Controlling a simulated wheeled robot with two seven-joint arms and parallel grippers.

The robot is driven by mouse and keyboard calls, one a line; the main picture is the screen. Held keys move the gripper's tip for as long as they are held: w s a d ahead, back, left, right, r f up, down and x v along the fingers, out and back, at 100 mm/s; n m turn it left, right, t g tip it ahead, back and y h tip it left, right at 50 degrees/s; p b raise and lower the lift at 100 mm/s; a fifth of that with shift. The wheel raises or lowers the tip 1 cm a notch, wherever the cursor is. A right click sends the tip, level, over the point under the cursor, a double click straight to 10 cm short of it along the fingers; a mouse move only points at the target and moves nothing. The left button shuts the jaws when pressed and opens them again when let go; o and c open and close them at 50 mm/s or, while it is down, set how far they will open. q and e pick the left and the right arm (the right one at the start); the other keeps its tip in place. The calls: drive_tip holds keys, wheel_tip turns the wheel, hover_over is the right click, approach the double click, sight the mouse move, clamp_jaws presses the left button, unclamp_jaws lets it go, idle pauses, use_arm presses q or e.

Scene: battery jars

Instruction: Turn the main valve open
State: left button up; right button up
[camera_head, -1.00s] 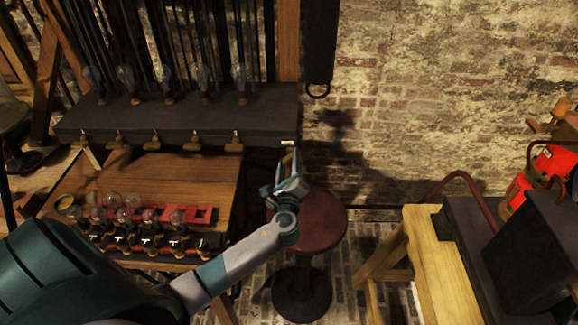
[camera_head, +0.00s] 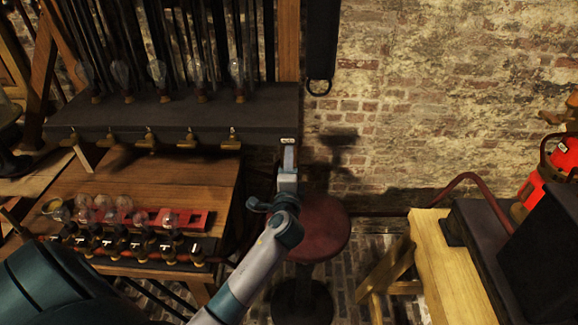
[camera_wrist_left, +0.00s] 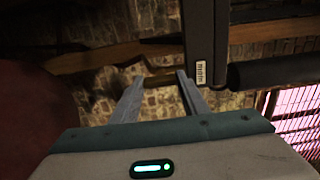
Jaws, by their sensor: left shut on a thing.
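The main valve's handle (camera_wrist_left: 160,80) appears to be the small brass-brown bar between my left fingertips in the left wrist view. It lies beside the dark shelf end with a small white label (camera_wrist_left: 200,72), whose text I cannot read. My left gripper (camera_head: 288,158) is at the right front corner of the shelf, just below that label, and hides the handle in the head view. In the left wrist view the gripper (camera_wrist_left: 160,76) is shut on the handle, one finger on each side. My right gripper is not in view.
The dark shelf (camera_head: 170,118) carries several bulbs and small brass taps (camera_head: 188,140). A wooden table (camera_head: 150,180) below holds a red rack (camera_head: 190,219). A red stool (camera_head: 322,230) stands below my left arm. A wooden bench (camera_head: 440,255) stands at right.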

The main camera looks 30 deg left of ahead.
use_arm(q)
drive_tip(key=shift+f, duration=0.1)
idle(0.4)
drive_tip(key=o, duration=1.1)
drive_tip(key=shift+c, duration=0.2)
drive_tip(key=shift+r, duration=0.2)
